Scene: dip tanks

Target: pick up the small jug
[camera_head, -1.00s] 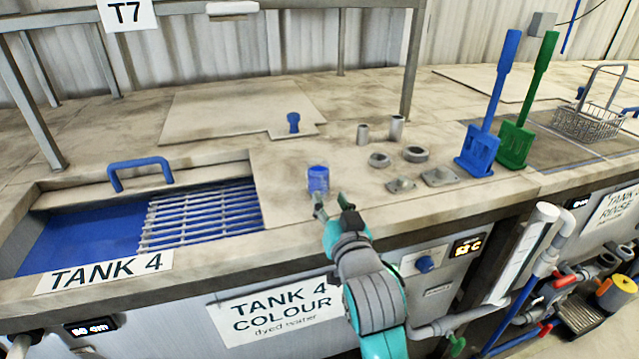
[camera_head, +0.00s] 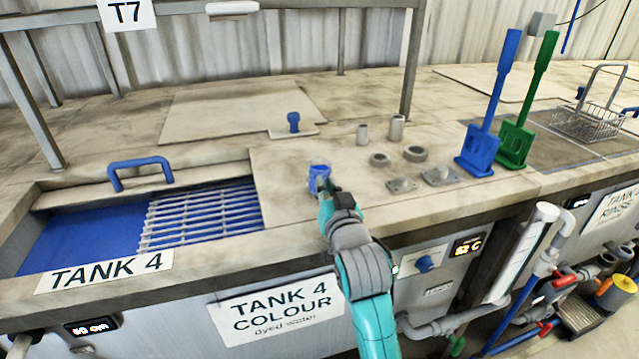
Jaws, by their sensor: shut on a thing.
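The small jug (camera_head: 319,171) is clear with blue in it. It stands on the counter right of the tank 4 opening. My gripper (camera_head: 321,184) is at the near side of the jug, shut on it. The fingers and the arm's end hide the jug's lower part, so I cannot tell whether its base touches the counter.
Tank 4 (camera_head: 75,240), with blue liquid and a metal grate (camera_head: 200,212), lies to the left. Grey metal fittings (camera_head: 415,153) stand right of the jug. Blue (camera_head: 478,150) and green (camera_head: 515,140) paddles stand further right. A wire basket (camera_head: 588,122) is at far right.

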